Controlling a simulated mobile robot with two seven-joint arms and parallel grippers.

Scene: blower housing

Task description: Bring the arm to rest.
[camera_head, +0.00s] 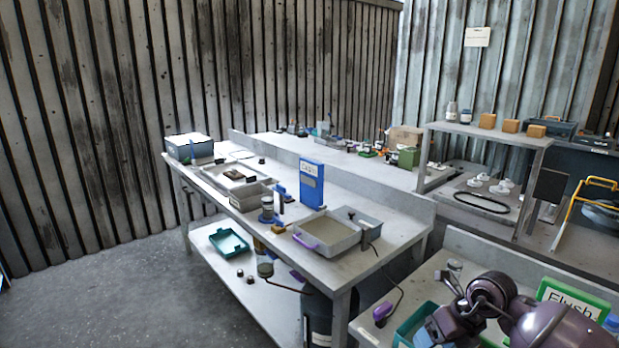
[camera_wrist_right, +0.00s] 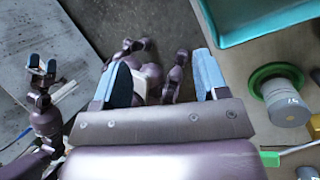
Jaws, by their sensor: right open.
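My right gripper (camera_wrist_right: 163,68) is open in the right wrist view, its two blue-padded fingers wide apart. Nothing is seen held between them; purple links of my own body show beyond the gap. In the head view my purple right arm is at the lower right, over the near bench, with the gripper end (camera_head: 436,328) beside a teal tray. My left gripper (camera_wrist_right: 43,68) shows small at the left of the wrist view, with its two blue fingertips apart and nothing seen between them. It is not clearly seen in the head view.
The near bench holds a teal tray (camera_head: 403,330), a green-framed sign (camera_head: 575,296) and a purple-handled tool (camera_head: 383,312). In the wrist view a grey cylinder on a green ring (camera_wrist_right: 287,103) is right of my gripper. The long workbench (camera_head: 345,262) carries bins; floor at left is clear.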

